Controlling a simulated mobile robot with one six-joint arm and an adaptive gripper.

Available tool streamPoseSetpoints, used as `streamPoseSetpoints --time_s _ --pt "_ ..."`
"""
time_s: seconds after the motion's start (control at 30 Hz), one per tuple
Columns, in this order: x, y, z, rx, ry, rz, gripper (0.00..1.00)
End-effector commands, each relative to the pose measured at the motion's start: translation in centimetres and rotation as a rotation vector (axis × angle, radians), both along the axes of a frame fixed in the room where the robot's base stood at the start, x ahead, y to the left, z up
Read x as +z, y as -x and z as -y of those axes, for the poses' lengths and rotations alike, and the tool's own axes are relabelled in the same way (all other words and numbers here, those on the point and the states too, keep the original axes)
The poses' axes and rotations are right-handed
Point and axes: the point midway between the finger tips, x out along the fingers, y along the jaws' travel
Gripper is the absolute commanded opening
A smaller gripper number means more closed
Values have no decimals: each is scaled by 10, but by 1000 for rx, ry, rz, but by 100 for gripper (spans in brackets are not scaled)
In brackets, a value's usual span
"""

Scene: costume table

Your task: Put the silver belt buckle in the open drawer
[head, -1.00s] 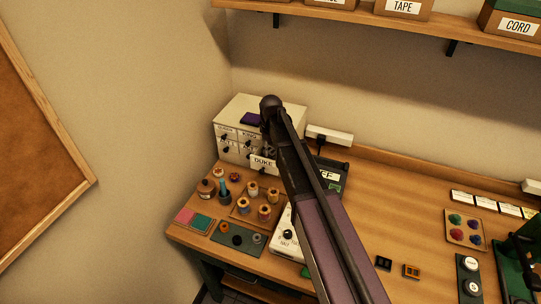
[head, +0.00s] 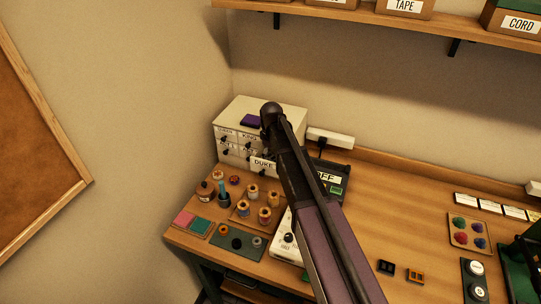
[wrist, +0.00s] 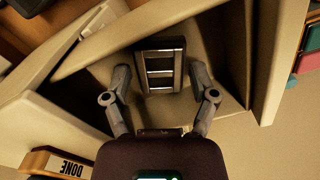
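In the wrist view a silver belt buckle (wrist: 162,69) with a dark frame and light bars lies between pale walls, which look like the inside of the open drawer (wrist: 225,45). My gripper (wrist: 160,74) is open, with one finger on each side of the buckle and a visible gap on both sides. Whether the buckle rests on the drawer floor is hard to tell. In the head view the pulled-out drawer labelled DUKE (head: 262,164) sticks out of the white cabinet (head: 285,108). My arm hides my gripper and the buckle there.
A purple item (head: 250,120) lies on the cabinet. Spools (head: 265,215) and coloured pads (head: 183,218) stand in front of it. A black buckle (head: 386,267) and an orange buckle (head: 414,276) lie on the table to the right. The wood between them and the back wall is clear.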

Motion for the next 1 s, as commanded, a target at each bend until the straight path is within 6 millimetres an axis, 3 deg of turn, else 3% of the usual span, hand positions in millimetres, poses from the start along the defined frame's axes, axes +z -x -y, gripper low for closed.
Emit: streamPoseSetpoints --time_s 0.47,1.0 --pt "5 0 1 -1 0 0 76" --pt "46 0 1 -1 0 0 76"
